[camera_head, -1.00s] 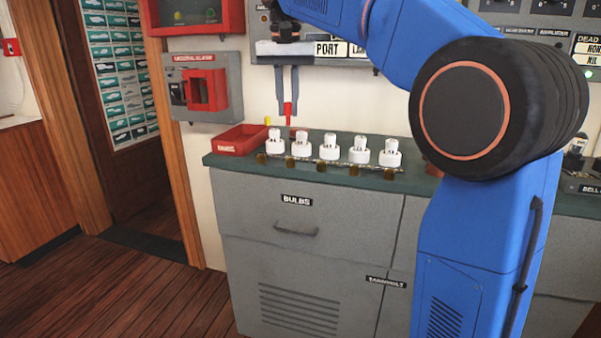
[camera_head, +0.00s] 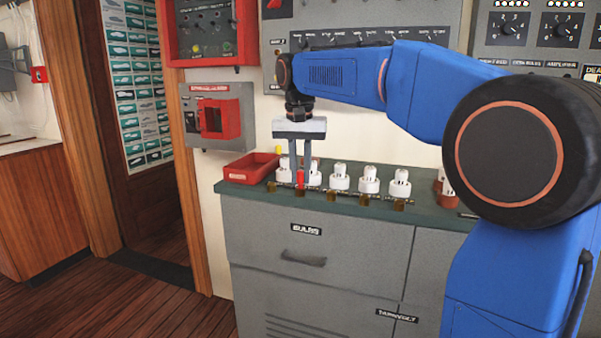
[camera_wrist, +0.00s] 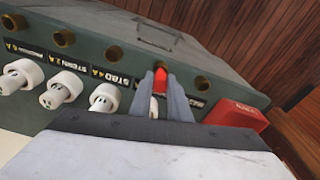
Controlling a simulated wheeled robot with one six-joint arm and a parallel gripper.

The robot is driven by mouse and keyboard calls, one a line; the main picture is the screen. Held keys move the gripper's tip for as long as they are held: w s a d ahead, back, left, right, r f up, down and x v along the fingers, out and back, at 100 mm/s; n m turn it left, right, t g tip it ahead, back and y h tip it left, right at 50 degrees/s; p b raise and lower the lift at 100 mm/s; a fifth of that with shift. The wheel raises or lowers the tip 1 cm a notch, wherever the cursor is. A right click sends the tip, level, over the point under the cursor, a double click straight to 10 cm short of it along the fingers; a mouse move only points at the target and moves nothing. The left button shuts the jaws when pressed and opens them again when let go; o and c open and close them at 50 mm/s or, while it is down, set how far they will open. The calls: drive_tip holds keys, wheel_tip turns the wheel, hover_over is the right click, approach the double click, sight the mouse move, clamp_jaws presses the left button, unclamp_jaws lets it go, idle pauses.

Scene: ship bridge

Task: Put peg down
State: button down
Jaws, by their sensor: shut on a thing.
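A red peg (camera_head: 300,180) is pinched upright between the fingertips of my gripper (camera_head: 300,166) at the counter's front edge. In the wrist view the red peg (camera_wrist: 161,72) shows between the tips of my gripper (camera_wrist: 163,86). It lines up with one of the brass holders (camera_head: 300,191) along that edge, the second from the left in the head view. I cannot tell whether its lower end is inside the holder or just above it. Other holders, such as the one at the far left (camera_wrist: 14,22) of the wrist view, look empty.
Several white bulb holders (camera_head: 369,180) stand in a row behind the brass holders, close to my fingers. A red bin (camera_head: 240,171) sits on the counter's left end. A panel with switches (camera_head: 350,28) is on the wall above.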

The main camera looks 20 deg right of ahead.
drive_tip(key=shift+f, duration=0.25)
drive_tip(key=c, duration=1.7)
unclamp_jaws()
drive_tip(key=shift+o, duration=0.2)
wheel_tip(320, 180, up, 12)
drive_tip(key=s, duration=0.1)
drive_tip(key=shift+s+a+r, duration=0.15)
drive_tip(key=shift+a+r, duration=0.1)
drive_tip(key=shift+a, duration=0.05)
drive_tip(key=s+d+f+n+t, duration=0.1)
drive_tip(key=s+d+f, duration=0.1)
drive_tip(key=s+f, duration=0.8)
drive_tip(key=s+d+f+n+t, duration=0.1)
drive_tip(key=s+d+f+n, duration=0.1)
drive_tip(key=s+f, duration=0.9)
drive_tip(key=s+d+f+n+t, duration=0.1)
drive_tip(key=s+d+f+n, duration=0.1)
drive_tip(key=s+f, duration=0.9)
wheel_tip(320, 180, down, 3)
drive_tip(key=shift+d+r+t+y, duration=0.15)
drive_tip(key=shift+d+t+y, duration=0.15)
drive_tip(key=shift+d, duration=0.5)
